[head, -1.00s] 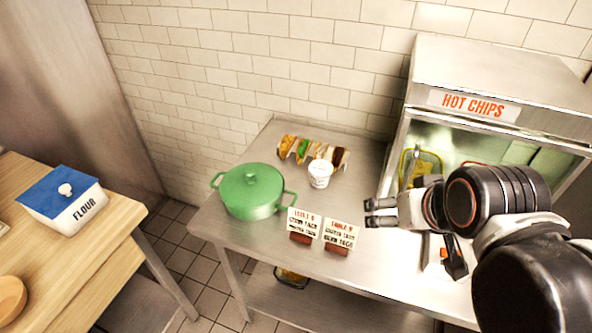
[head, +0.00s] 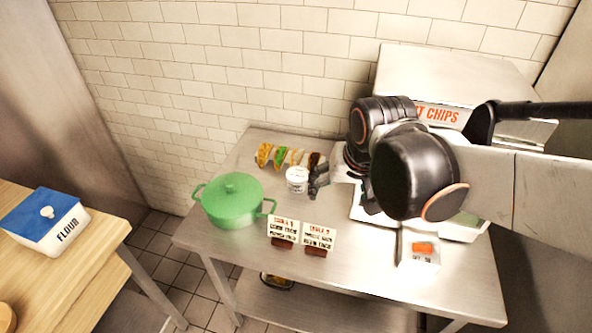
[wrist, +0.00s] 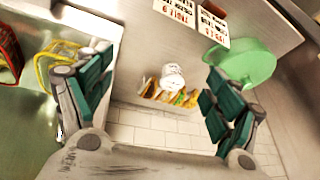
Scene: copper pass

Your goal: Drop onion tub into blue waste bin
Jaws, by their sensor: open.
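A small white tub (head: 297,179) with a lid and dark print stands upright on the steel table; the print is too small to read, but it looks like the onion tub. My gripper (head: 318,181) is just to its right in the head view. In the wrist view my gripper (wrist: 158,100) is open, with its dark green finger pads spread wide. The white tub (wrist: 172,77) shows between the fingers, beyond the tips, and nothing is held. No blue waste bin is in view.
A rack of tacos (head: 288,156) stands close behind the tub. A green lidded pot (head: 233,200) is to its left, and two order cards (head: 301,234) stand in front. The hot chips cabinet (head: 440,70) is at the right. A flour box (head: 45,220) sits on the wooden counter.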

